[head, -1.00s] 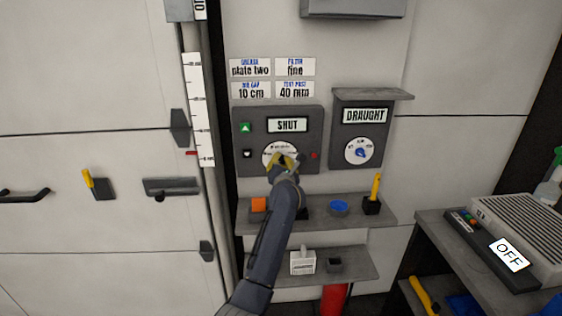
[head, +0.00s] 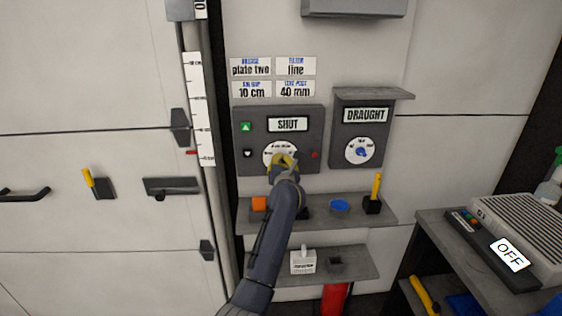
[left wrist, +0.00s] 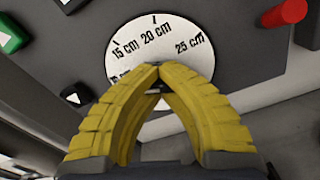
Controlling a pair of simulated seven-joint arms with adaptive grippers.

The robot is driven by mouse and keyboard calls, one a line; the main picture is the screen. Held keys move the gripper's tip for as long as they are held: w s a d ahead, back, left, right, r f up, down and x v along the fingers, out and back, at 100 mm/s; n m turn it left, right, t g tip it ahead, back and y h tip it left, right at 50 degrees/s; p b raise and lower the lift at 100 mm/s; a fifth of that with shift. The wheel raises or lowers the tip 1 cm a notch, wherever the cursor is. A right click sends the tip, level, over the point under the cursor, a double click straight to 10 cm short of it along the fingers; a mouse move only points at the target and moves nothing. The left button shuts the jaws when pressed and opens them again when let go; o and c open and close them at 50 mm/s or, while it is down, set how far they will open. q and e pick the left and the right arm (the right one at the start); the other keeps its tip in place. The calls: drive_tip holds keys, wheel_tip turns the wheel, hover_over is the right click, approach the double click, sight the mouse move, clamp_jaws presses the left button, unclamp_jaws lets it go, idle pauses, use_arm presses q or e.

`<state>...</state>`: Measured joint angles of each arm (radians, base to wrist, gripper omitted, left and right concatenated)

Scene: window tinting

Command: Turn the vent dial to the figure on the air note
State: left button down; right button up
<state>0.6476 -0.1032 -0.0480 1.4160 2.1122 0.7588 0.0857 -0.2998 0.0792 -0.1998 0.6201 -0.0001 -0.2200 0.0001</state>
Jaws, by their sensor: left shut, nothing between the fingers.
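The vent dial (head: 270,150) is a round white dial on the grey panel (head: 243,128) under a display reading SHUT (head: 288,125). In the left wrist view the dial (left wrist: 130,60) shows 15 cm, 20 cm and 25 cm, with a further mark partly hidden at its left. My left gripper (head: 283,160) is at the dial's lower part, its yellow fingertips (left wrist: 158,72) meeting in front of the dial's middle. The fingers are shut and empty; the fingers hide the dial's centre. The air note (head: 251,89) on the wall above reads 10 cm. My right gripper is not in view.
A green up button (head: 246,127) and a black button (head: 248,154) flank the dial at left, a red knob (head: 315,154) at right. The DRAUGHT box (head: 345,133) is to the right. A shelf (head: 325,222) with small items lies below.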

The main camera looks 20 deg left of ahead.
use_arm(q)
drive_tip(key=c, duration=2.1)
unclamp_jaws()
drive_tip(key=shift+d+r, duration=0.2)
drive_tip(key=shift+r, duration=0.35)
drive_tip(key=o, duration=1.1)
drive_tip(key=shift+d, duration=0.1)
drive_tip(key=shift+c, duration=0.2)
drive_tip(key=shift+f, duration=0.25)
drive_tip(key=shift+v, duration=5.95)
